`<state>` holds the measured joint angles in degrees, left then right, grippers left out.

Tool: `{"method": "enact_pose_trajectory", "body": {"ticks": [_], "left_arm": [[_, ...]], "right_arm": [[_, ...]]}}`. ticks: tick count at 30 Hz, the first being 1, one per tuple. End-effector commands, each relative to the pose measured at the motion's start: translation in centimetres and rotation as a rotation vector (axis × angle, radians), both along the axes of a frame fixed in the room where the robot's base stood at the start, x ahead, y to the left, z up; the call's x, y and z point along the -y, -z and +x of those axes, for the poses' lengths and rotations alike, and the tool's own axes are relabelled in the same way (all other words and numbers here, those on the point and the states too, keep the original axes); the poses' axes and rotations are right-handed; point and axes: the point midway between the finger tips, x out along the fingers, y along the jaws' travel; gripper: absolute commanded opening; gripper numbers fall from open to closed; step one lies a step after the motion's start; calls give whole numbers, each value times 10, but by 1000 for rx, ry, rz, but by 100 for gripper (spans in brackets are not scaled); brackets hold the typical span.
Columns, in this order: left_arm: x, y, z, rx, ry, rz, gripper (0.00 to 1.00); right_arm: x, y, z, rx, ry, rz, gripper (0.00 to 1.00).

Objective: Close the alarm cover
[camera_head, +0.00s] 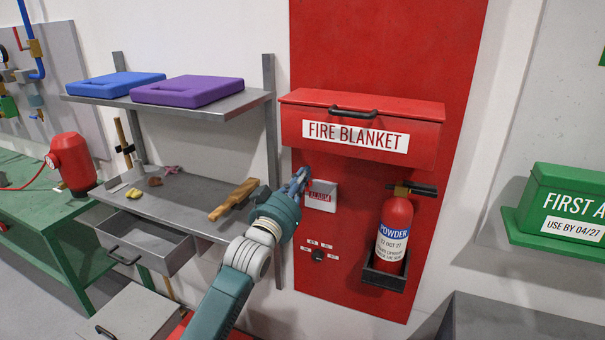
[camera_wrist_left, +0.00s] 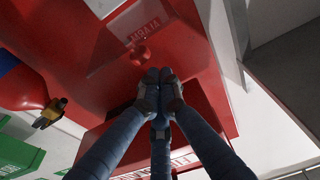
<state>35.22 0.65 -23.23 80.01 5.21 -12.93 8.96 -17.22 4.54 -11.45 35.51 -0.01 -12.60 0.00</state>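The alarm box (camera_head: 320,196) is a small pale unit with a red ALARM label on the red wall panel. In the left wrist view, its label (camera_wrist_left: 147,22) appears upside down, with a round red button (camera_wrist_left: 140,54) beside it. Faint edges surround the button, but I cannot tell the cover's exact position. My left gripper (camera_head: 299,180) is just left of the alarm box in the head view. In the left wrist view, its blue fingertips (camera_wrist_left: 159,76) are together, close to the button, with nothing visible between them. My right gripper is not in view.
A fire blanket box (camera_head: 360,127) juts out above the alarm. A fire extinguisher (camera_head: 393,235) stands in a bracket to the right, and a small dark knob (camera_head: 318,255) is below. A grey shelf (camera_head: 190,200) with a wooden-handled tool (camera_head: 234,200) is at left.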

Motion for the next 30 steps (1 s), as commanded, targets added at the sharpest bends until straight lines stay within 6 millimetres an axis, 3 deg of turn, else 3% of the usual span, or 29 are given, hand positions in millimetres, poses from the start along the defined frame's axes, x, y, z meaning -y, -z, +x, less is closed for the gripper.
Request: {"method": "enact_pose_trajectory", "body": {"ticks": [14, 30], "left_arm": [[-1, 8, -1, -1, 0, 0, 0], [-2, 19, -5, 64, 0, -26, 0]], "right_arm": [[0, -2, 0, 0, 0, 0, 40], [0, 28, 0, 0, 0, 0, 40]]}}
